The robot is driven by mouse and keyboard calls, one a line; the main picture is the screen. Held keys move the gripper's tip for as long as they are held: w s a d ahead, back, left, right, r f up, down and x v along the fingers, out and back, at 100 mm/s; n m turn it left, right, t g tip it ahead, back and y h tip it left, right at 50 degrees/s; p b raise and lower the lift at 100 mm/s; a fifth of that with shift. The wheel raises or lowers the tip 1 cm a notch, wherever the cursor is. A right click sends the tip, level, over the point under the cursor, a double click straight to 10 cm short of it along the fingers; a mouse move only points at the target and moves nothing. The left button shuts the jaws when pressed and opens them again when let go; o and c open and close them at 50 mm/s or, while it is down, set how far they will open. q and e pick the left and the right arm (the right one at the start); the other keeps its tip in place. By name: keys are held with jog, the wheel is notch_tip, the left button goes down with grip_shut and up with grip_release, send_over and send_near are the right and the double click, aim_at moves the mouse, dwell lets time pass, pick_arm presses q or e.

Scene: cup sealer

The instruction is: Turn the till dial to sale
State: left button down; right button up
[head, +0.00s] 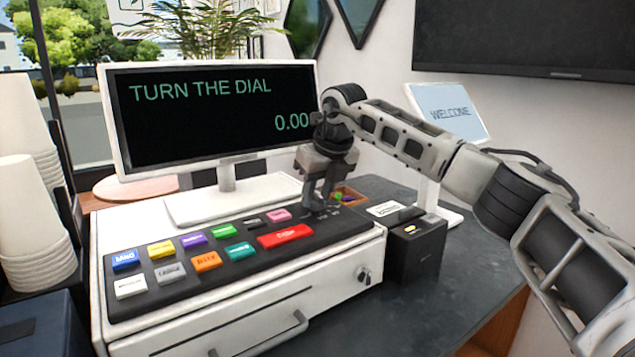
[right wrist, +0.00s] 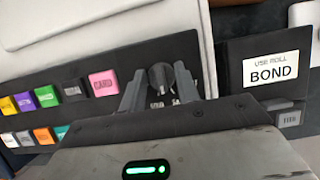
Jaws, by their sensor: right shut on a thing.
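The till (head: 240,265) is a white cash drawer with a black key panel on top. Its dial (right wrist: 161,76) is a small dark round knob near the right end of the panel, seen in the right wrist view. My right gripper (head: 318,203) comes down on the dial from above, and its fingers (right wrist: 160,72) stand on either side of the knob, shut on it. In the head view the fingers hide the dial. The markings around it are partly covered, so its setting cannot be read. My left gripper is not in view.
The till screen (head: 215,110) reads "TURN THE DIAL" and 0.00. Coloured keys (head: 205,261) fill the panel left of the dial. A black box (head: 415,245) and a "WELCOME" display (head: 450,112) stand to the right. Stacked cups (head: 30,225) stand at left.

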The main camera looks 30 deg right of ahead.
jog(key=shift+d+r+n+y+p, duration=0.15)
jog(key=shift+n+y+p, duration=0.35)
jog(key=shift+n+p, duration=0.5)
jog(key=shift+n+g+y, duration=0.3)
jog(key=shift+n, duration=0.9)
jog(key=o, duration=1)
jog(key=shift+c, duration=0.2)
jog(key=b+v, duration=0.1)
jog(key=v, duration=1.4)
jog(key=shift+r, duration=0.35)
jog(key=shift+s+d+f, duration=0.1)
